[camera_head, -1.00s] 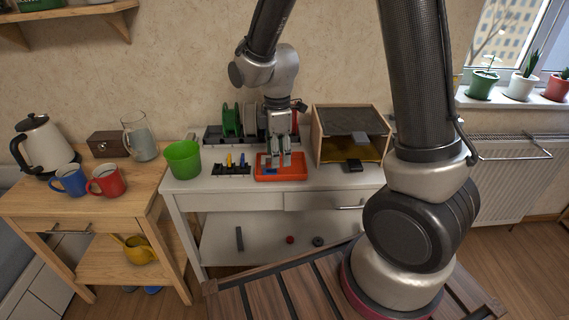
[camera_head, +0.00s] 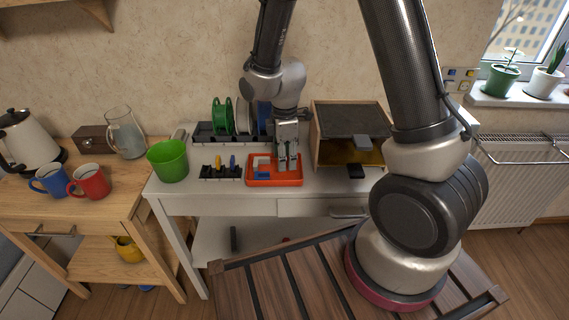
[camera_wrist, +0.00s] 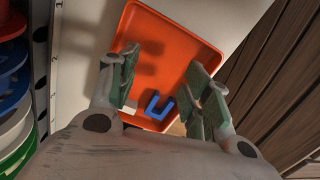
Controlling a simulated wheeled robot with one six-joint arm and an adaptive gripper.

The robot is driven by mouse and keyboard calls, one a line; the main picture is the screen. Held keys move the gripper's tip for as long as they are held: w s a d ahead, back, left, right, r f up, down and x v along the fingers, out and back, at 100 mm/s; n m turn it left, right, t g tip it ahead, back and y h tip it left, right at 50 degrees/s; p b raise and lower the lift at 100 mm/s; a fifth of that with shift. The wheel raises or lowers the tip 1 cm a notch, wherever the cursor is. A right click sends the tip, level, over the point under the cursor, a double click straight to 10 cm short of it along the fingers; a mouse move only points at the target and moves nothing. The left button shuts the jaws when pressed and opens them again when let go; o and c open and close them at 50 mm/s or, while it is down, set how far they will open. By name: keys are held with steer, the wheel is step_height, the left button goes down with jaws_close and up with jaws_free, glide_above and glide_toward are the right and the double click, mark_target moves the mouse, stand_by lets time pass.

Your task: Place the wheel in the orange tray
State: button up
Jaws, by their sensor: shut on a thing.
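My gripper (camera_head: 287,166) points down over the right half of the orange tray (camera_head: 252,182) on the white table. In the wrist view its two fingers (camera_wrist: 163,85) stand apart above the tray (camera_wrist: 188,36). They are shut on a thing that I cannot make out. A blue U-shaped piece (camera_wrist: 157,106) lies on the tray floor. It also shows in the head view (camera_head: 263,175). A pale patch (camera_head: 262,161) shows in the tray, too small to identify. I cannot clearly pick out the wheel in either view.
A spool rack (camera_head: 207,137) with green and white spools stands behind the tray. A wooden box (camera_head: 345,118) is to the right. A black holder (camera_head: 209,173) and green cup (camera_head: 168,160) are to the left. A wooden bench (camera_head: 290,285) is in front.

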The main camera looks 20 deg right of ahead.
steer(key=shift+f, duration=1.4)
steer(key=shift+f, duration=0.1)
steer(key=o, duration=0.8)
steer(key=shift+o, duration=0.2)
step_height(320, 180, up, 12)
steer(key=s+d+r+m+t, duration=0.1)
steer(key=s+d+r+m, duration=0.25)
steer(key=r, duration=0.25)
steer(key=s+d+r+m+t, duration=0.1)
steer(key=s+d+r+m, duration=0.15)
steer(key=d+r, duration=0.2)
steer(key=s+d+r+m+t, duration=0.1)
steer(key=s+d+r+m, duration=0.2)
steer(key=s+r+m, duration=0.1)
steer(key=s+d+r+m+t, duration=0.1)
steer(key=s+d+r+m, duration=0.2)
steer(key=s+m, duration=0.3)
steer(key=s+r, duration=0.1)
steer(key=s, duration=0.2)
steer(key=shift+d+m, duration=0.3)
steer(key=shift+d, duration=0.1)
